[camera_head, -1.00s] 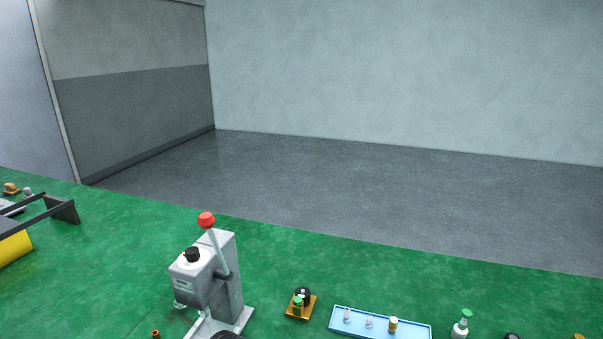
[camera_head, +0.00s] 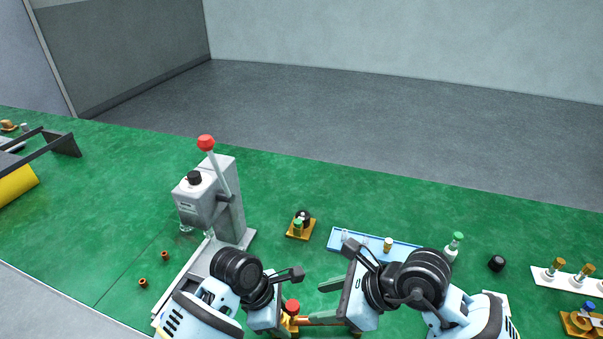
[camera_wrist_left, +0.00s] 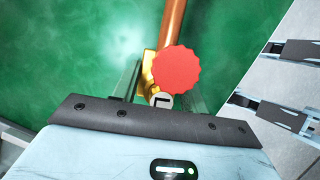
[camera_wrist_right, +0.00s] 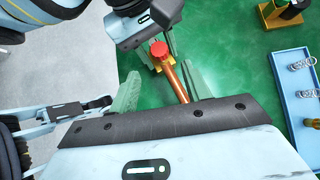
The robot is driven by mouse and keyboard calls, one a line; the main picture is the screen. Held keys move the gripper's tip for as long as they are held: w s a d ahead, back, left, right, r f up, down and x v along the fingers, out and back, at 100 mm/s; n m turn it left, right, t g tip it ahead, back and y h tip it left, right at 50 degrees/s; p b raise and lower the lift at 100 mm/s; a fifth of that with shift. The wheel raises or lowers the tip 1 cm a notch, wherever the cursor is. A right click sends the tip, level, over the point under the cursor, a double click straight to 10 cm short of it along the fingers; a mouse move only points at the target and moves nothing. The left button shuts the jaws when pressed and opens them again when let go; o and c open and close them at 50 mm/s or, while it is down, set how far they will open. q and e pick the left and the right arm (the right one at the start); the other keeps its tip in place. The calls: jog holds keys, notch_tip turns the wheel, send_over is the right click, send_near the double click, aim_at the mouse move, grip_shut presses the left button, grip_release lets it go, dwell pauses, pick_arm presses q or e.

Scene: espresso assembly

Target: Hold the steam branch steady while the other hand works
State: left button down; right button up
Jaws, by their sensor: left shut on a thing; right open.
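The steam branch is a brass valve body (camera_wrist_left: 149,75) with a red scalloped knob (camera_wrist_left: 178,72) and a copper pipe (camera_wrist_left: 173,22). In the head view its red knob (camera_head: 292,306) and copper pipe (camera_head: 325,320) show low in the middle, partly hidden by my arms. My left gripper (camera_head: 284,318) is shut on the brass end, just beside the knob. My right gripper (camera_head: 325,299) is open near the pipe. In the right wrist view the copper pipe (camera_wrist_right: 177,82) runs between its spread fingers (camera_wrist_right: 163,88); I cannot tell whether either touches it.
A grey lever press (camera_head: 213,205) with a red ball stands left on the green table. A blue tray (camera_head: 368,240) with small parts and a small orange stand (camera_head: 300,228) lie behind my grippers. A green-capped bottle (camera_head: 454,245) stands right.

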jog(key=shift+s+d+r+m+t+h, duration=0.2)
jog(key=shift+s+r+m+t+h, duration=0.1)
jog(key=shift+s+r+m+t, duration=0.35)
jog(key=shift+s+d+r+m+t+h, duration=0.15)
jog(key=shift+s+r+m+t+h, duration=0.2)
jog(key=shift+s+m, duration=0.4)
jog(key=shift+s+d+r+m+t+h, duration=0.25)
jog(key=shift+s+r+m+t, duration=0.2)
jog(key=shift+s+m+t, duration=0.3)
jog(key=shift+w, duration=0.1)
jog(key=shift+c, duration=0.7)
jog(key=shift+w+d+f+n+g+y, duration=0.1)
jog(key=shift+w+f+n+g+y, duration=0.15)
jog(key=shift+w+n+g, duration=0.4)
jog(key=shift+w+f+n+g+y, duration=0.2)
jog(key=shift+w+n+g+y, duration=0.15)
jog(key=shift+w+n+g, duration=0.35)
jog(key=shift+w+d+f+n+g+y, duration=0.1)
jog(key=shift+w+f+n+g+y, duration=0.15)
jog(key=shift+w+n+g, duration=0.4)
jog(key=shift+s+a+t, duration=0.1)
jog(key=shift+s+t, duration=0.05)
jog(key=shift+t, duration=0.1)
